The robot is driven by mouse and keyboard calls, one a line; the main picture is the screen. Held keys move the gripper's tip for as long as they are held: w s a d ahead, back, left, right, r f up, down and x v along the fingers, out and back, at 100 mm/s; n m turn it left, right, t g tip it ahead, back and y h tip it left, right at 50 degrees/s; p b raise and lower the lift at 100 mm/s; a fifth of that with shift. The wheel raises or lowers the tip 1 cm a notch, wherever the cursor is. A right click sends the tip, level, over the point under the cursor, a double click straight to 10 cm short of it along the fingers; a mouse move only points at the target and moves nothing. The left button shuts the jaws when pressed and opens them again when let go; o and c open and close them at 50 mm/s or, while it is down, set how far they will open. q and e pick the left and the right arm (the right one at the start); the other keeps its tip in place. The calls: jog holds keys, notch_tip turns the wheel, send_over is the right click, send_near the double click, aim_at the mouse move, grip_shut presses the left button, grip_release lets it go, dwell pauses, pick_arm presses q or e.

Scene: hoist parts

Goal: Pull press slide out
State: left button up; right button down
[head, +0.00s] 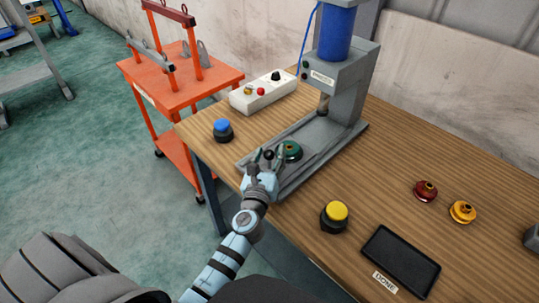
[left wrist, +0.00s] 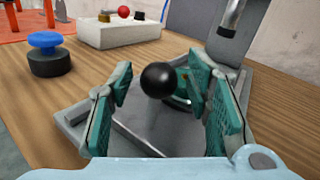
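The grey press (head: 345,85) with a blue cylinder stands on the wooden table. Its low base plate runs toward me, with a green round part (head: 291,151) on the slide (head: 285,173). A black ball knob (left wrist: 158,80) is at the near end of the slide. My left gripper (head: 263,158) is at this knob. In the left wrist view its teal finger pads stand apart on both sides of the knob, with a gap visible. The green part is partly hidden behind the right finger in that view. My right gripper is not in view.
A blue button (head: 222,129) stands left of the press, a yellow button (head: 334,215) right of my left gripper. A white control box (head: 262,92) is behind. Red (head: 425,191) and yellow (head: 462,212) parts and a dark DONE pad (head: 401,261) lie right. An orange cart (head: 180,85) stands left.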

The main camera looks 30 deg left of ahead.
pick_arm(q)
jog(key=v, duration=0.7)
jog(key=shift+s+d, duration=0.1)
jog(key=shift+s, duration=0.3)
jog(key=shift+w, duration=0.1)
